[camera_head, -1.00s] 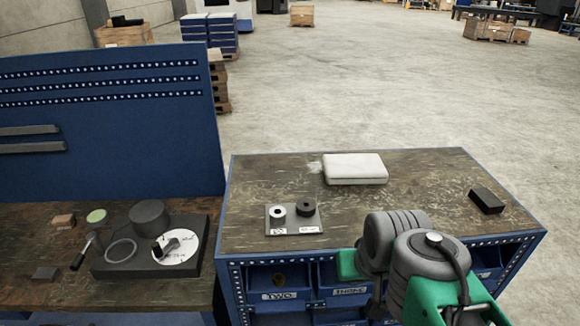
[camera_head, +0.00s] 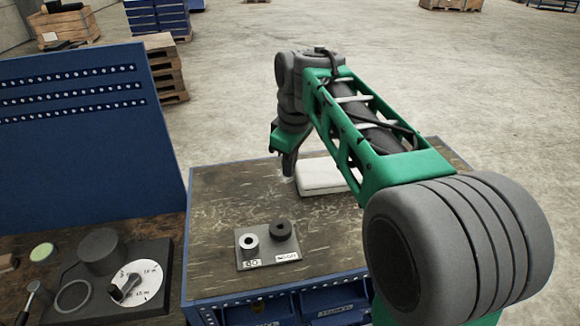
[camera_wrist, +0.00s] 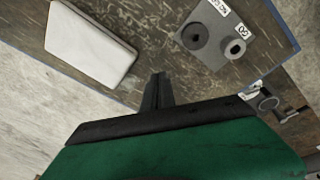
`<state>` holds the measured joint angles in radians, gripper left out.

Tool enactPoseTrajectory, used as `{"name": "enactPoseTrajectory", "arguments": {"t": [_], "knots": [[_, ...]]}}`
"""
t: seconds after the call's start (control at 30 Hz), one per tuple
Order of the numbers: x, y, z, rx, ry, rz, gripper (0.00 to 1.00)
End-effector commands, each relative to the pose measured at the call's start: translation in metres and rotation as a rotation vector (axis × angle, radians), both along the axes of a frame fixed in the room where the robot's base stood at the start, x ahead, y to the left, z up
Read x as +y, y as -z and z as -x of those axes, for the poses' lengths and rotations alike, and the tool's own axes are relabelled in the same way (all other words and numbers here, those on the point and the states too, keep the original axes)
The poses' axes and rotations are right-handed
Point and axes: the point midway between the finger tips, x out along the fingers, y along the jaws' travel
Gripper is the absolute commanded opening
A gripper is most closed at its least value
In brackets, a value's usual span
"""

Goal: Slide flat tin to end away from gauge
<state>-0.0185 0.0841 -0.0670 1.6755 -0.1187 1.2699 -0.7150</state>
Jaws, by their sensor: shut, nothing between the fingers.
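The flat tin, a pale white slab with rounded edges (camera_head: 320,177), lies flat at the far side of the worktable, partly hidden behind my arm. It also shows in the wrist view (camera_wrist: 90,45). My gripper (camera_head: 288,170) points down at the tin's left side in the head view. In the wrist view its shut, empty fingers (camera_wrist: 158,90) lie between the tin and the gauge plate, with a narrow gap to the tin. I cannot tell how high the tips are. The gauge, a grey plate with a pale ring and a dark ring (camera_head: 267,247), sits near the front left.
A blue-edged worktable (camera_head: 215,225) carries these things; its right part is hidden by my arm. The bench at left holds a dark fixture with a white dial (camera_head: 140,283). A blue perforated panel (camera_head: 90,130) stands behind that bench.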

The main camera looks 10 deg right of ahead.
Motion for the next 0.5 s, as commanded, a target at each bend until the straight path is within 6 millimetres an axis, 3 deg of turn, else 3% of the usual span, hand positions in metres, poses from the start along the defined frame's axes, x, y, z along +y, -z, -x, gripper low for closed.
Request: {"name": "enactPoseTrajectory", "arguments": {"t": [0.03,0.1,0.2,0.3,0.5], "knots": [[0.003,-0.002,-0.027,0.033,-0.112,0.019,0.0],[0.006,-0.001,-0.058,0.068,-0.285,0.046,0.0],[0.009,0.007,-0.091,0.111,-0.495,0.075,0.0],[0.011,0.016,-0.11,0.141,-0.637,0.092,0.0],[0.012,0.03,-0.119,0.157,-0.725,0.101,0.0]]}}
